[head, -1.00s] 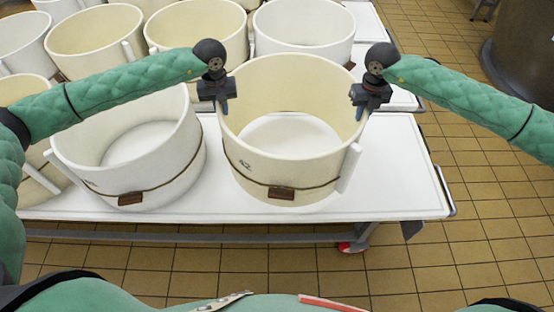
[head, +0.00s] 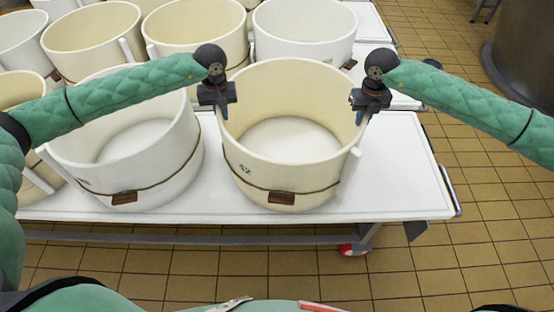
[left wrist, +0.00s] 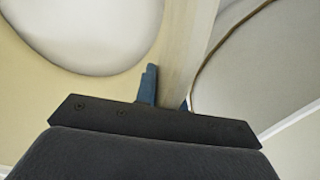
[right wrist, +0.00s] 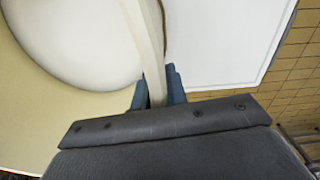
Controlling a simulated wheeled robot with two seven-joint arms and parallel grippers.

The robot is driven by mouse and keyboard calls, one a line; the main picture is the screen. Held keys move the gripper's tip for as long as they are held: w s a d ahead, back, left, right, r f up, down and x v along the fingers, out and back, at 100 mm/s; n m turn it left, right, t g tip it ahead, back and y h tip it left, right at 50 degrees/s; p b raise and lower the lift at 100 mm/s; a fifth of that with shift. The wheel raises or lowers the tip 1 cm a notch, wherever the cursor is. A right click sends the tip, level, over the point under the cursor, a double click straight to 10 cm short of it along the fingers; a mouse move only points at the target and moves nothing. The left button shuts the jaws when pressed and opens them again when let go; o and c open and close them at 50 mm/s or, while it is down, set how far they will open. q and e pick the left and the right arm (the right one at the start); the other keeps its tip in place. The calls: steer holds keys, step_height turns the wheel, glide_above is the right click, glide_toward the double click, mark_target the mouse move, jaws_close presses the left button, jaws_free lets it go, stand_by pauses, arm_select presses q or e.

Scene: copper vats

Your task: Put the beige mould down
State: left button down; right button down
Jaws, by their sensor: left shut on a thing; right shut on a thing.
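The beige mould (head: 283,170) is a round open hoop with a cord and a brown tag around it and a white stick at its right side. It appears to stand upright on the white table top (head: 400,180). My left gripper (head: 220,108) is shut on its left rim, and my right gripper (head: 362,112) is shut on its right rim. The mould's wall runs between the fingers in the left wrist view (left wrist: 178,60) and the right wrist view (right wrist: 148,40). The white table surface shows through its open bottom.
A white mould (head: 140,170) stands close on the left, with little or no gap. More moulds, such as a white one (head: 305,30), stand in rows behind. The table is clear to the right, up to its edge rail (head: 448,190).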

arm_select(q)
steer(key=shift+w+a+f, duration=0.1)
steer(key=shift+a+f, duration=0.2)
arm_select(e)
steer(key=shift+d+f, duration=0.25)
arm_select(q)
steer(key=c, duration=1.9)
jaws_free()
arm_select(e)
steer(key=c, duration=1.8)
jaws_free()
arm_select(q)
steer(key=o, duration=0.4)
arm_select(e)
steer(key=o, duration=0.4)
arm_select(q)
steer(key=shift+d, duration=0.15)
arm_select(e)
steer(key=shift+a, duration=0.15)
arm_select(q)
steer(key=shift+d+r, duration=0.1)
step_height(320, 180, up, 12)
steer(key=shift+f, duration=0.25)
steer(key=shift+r, duration=0.15)
arm_select(e)
step_height(320, 180, up, 12)
steer(key=shift+a, duration=0.1)
